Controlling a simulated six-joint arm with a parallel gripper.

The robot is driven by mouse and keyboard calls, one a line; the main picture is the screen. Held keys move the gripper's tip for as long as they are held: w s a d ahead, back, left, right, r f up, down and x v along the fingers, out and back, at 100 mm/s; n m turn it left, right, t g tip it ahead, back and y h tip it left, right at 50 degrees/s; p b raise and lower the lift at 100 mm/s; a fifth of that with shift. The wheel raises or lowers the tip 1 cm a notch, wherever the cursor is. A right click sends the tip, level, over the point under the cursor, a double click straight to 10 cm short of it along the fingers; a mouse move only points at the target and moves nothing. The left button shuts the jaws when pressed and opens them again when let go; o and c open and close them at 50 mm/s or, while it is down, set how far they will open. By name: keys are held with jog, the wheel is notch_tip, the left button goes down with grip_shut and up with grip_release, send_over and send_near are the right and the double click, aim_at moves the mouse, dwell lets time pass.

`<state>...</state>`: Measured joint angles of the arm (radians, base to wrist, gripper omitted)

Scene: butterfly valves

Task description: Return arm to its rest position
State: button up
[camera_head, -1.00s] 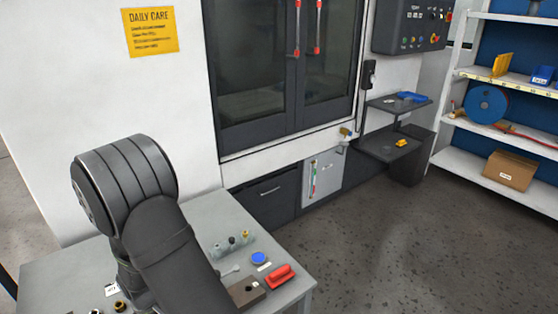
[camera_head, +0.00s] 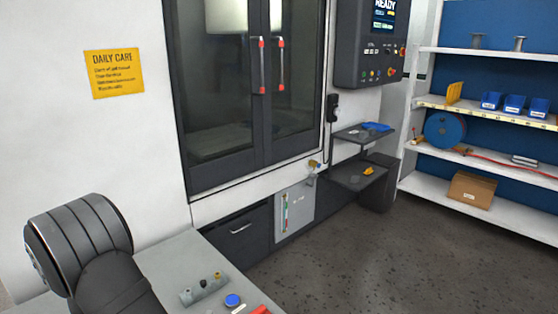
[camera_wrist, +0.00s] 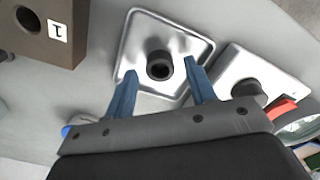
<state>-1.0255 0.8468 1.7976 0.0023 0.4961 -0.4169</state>
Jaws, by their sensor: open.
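My gripper (camera_wrist: 160,72) shows in the wrist view with its two blue fingers spread apart. A square metal plate or tray (camera_wrist: 148,22) with a dark round fitting (camera_wrist: 159,65) lies beyond the fingers. The fitting appears between the fingertips; I see no contact, and the distance is hard to judge. In the head view, only dark links of my arm show at the lower left; the gripper is out of that picture.
The head view shows the grey table (camera_head: 165,262), a blue disc (camera_head: 233,300), a machine cabinet (camera_head: 215,110) and shelves (camera_head: 430,190). The floor at right is clear.

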notch_tip(320, 180, up, 11)
notch_tip(320, 180, down, 12)
jog(key=shift+f, duration=0.1)
jog(key=r, duration=0.5)
jog(key=shift+w+d, duration=0.15)
jog(key=shift+d, duration=0.15)
jog(key=w+d+r, duration=0.5)
jog(key=d+r, duration=0.2)
jog(key=d, duration=0.3)
jog(key=s+a+f+n, duration=0.1)
jog(key=s+a+n, duration=0.1)
jog(key=s+a, duration=0.7)
jog(key=s+a+f+n, duration=0.2)
jog(key=s+a, duration=0.8)
jog(key=a, duration=0.9)
